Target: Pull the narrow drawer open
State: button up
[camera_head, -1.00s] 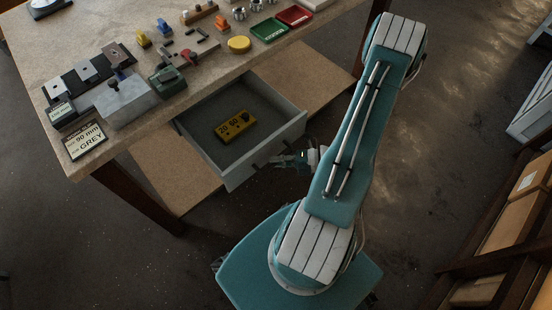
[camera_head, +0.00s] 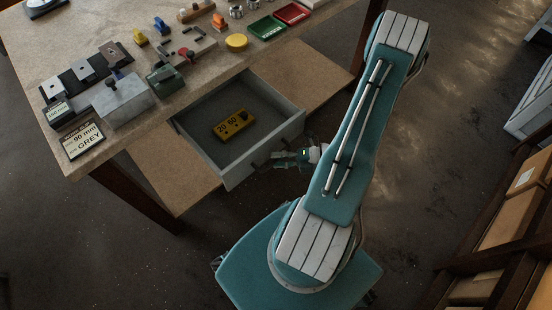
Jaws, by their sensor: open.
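The narrow drawer (camera_head: 205,158) under the workbench stands pulled out, its grey front panel facing my arm. A yellow block marked 20 and 60 (camera_head: 233,124) lies inside on the drawer floor. My gripper (camera_head: 272,160) is just outside the drawer front, near its dark handle (camera_head: 258,164). Its jaws are open. They look small here, and I cannot tell whether they touch the handle. My arm covers the area to the right of the gripper.
The workbench (camera_head: 62,30) carries a grey block (camera_head: 122,101), a yellow disc (camera_head: 236,41), green and red trays (camera_head: 268,28) and a sign (camera_head: 82,140). A lower shelf (camera_head: 165,165) lies beneath. Shelving with boxes (camera_head: 510,225) stands at the right. Floor left of my base is clear.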

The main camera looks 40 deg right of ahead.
jog(key=v, duration=1.1)
jog(key=w+a+r+n+g+h, duration=0.35)
jog(key=a+r+n+g, duration=0.35)
jog(key=n, duration=0.6)
jog(key=w+a+r+n+g+h, duration=0.2)
jog(key=w+a+r+n+g, duration=0.15)
jog(key=r+n, duration=0.75)
jog(key=a+r+n+t+h, duration=0.2)
jog(key=a+r+n, duration=0.3)
jog(key=n, duration=0.6)
jog(key=s+a+r+n+t+h, duration=0.1)
jog(key=a+r+n+t+h, duration=0.2)
jog(key=a+r+n, duration=0.3)
jog(key=shift+a+r+n+h, duration=0.2)
jog(key=shift+r+n+h, duration=0.65)
jog(key=shift+r+n, duration=1.2)
jog(key=shift+f+n, duration=0.55)
